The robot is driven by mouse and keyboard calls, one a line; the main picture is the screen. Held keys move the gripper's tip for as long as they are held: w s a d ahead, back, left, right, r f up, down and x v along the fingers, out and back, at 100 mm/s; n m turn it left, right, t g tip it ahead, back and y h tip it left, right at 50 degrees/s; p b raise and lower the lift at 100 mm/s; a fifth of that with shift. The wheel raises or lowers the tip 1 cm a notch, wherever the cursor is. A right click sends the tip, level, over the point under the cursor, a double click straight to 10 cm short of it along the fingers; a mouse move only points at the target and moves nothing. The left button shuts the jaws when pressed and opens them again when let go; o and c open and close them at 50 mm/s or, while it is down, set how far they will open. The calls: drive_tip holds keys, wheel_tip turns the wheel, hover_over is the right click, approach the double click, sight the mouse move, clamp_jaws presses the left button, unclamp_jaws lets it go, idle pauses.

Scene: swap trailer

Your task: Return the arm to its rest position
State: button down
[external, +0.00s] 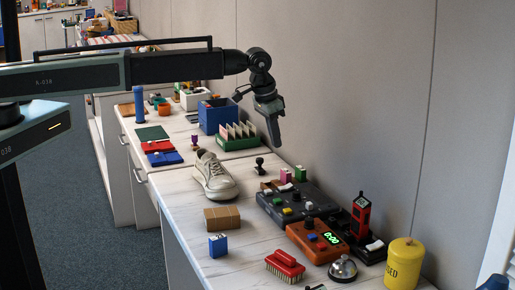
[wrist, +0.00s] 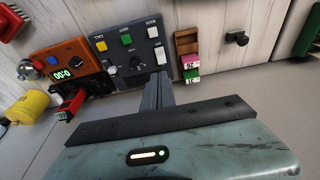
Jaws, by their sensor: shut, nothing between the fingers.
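My arm reaches in from the left in the external view, stretched out above the counter. My gripper (external: 276,131) points down at its end, over the back of the counter near the wall. Its fingers are together with nothing between them. In the wrist view my gripper's fingers (wrist: 158,92) show as one narrow dark shape in front of the grey button panel. The gripper is apart from the objects on the counter.
Below stand a green file box (external: 238,139), a blue bin (external: 217,116), a shoe (external: 213,177), a grey button panel (external: 298,204), an orange timer box (external: 316,240), a red handheld device (external: 361,216) and a yellow canister (external: 403,264). The wall (external: 340,100) is close behind.

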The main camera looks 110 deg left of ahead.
drive_tip(key=w+d+m+h, duration=0.1)
drive_tip(key=w+d+m, duration=0.1)
drive_tip(key=d, duration=1.2)
drive_tip(key=w+d+m, duration=0.2)
drive_tip(key=d, duration=1.3)
drive_tip(key=s+d+m, duration=0.3)
drive_tip(key=s+d, duration=0.3)
drive_tip(key=d, duration=0.7)
drive_tip(key=s+d+m+g+h, duration=0.1)
drive_tip(key=s+d, duration=0.3)
drive_tip(key=s, duration=0.6)
drive_tip(key=shift+s+d+f+m+g, duration=0.15)
drive_tip(key=shift+s+f+m+g, duration=0.15)
drive_tip(key=shift+m+g, duration=0.2)
